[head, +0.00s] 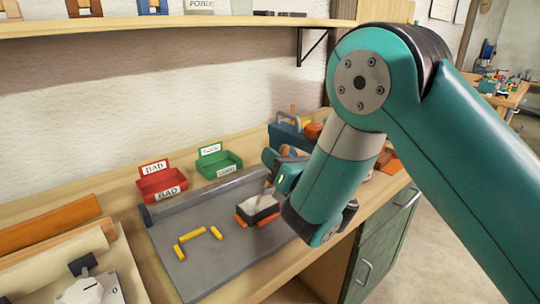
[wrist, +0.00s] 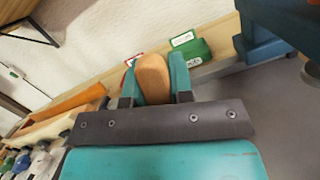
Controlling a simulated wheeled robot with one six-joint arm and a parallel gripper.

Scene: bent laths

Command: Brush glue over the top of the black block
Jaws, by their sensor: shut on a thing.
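The black block (head: 262,216) sits on the grey work surface (head: 225,262) in the head view, with dark sides and a pale, whitish top. My gripper (head: 284,172) is above and just right of it, shut on a brush. The brush's rounded wooden handle (wrist: 152,80) stands between the two teal fingers in the wrist view. In the head view, part of the brush shows just above the block; I cannot tell whether its bristles touch the top. The block is not visible in the wrist view.
Orange pieces (head: 240,221) lie beside the block, and several yellow pieces (head: 215,233) lie left of it. A red bin (head: 160,182) marked BAD and a green bin (head: 218,162) stand behind. A blue toolbox (head: 289,135) stands at the back right. A shelf (head: 180,24) hangs above.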

